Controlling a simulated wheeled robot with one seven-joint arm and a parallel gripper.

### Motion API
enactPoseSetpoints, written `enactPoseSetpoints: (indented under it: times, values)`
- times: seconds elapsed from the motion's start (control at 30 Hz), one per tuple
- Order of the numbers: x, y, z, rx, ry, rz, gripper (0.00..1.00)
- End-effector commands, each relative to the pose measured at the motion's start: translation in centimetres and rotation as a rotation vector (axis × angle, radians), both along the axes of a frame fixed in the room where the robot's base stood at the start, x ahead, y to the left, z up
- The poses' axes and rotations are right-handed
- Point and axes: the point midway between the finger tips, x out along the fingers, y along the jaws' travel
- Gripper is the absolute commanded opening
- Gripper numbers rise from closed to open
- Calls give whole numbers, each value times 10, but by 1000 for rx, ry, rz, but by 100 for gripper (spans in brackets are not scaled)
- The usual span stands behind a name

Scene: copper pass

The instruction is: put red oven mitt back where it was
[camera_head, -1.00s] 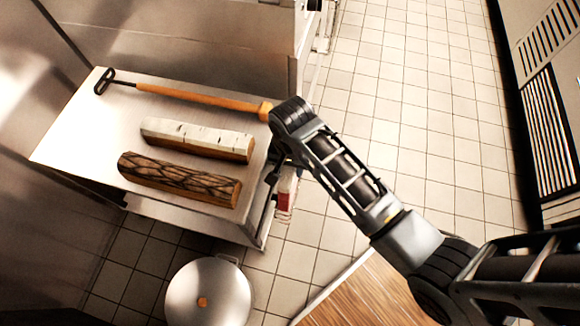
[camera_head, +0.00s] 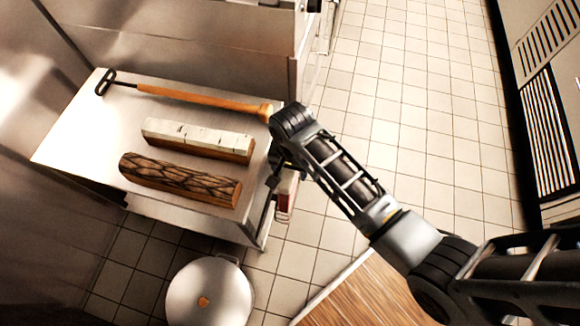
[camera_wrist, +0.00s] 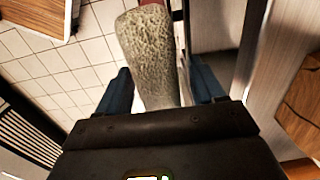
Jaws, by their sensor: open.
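The oven mitt (camera_wrist: 148,45) shows in the wrist view as a pale grey-green, textured long shape with red at its far end. It lies between the two blue fingers of my open gripper (camera_wrist: 160,82). Whether either finger touches it is unclear. In the head view, a small red and white patch (camera_head: 284,206), apparently the mitt, hangs low beside the right end of the steel table. My arm and gripper partly cover it there. What holds the mitt up is hidden.
The steel table (camera_head: 85,135) bears a long wooden-handled tool (camera_head: 190,97), a pale-barked log (camera_head: 195,135) and a dark-barked log (camera_head: 175,178). A round lidded metal container (camera_head: 215,285) stands on the floor in front.

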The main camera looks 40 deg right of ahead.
Motion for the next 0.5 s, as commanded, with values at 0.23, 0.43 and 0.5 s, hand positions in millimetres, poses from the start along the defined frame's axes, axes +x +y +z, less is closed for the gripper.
enactPoseSetpoints:
  times: [0.23, 0.43, 0.5]
  values:
    - [1, 0, 8, 0, -4, 0, 68]
    - [-2, 2, 45, 0, -4, 0, 68]
    - [-2, 2, 56, 0, -4, 0, 68]
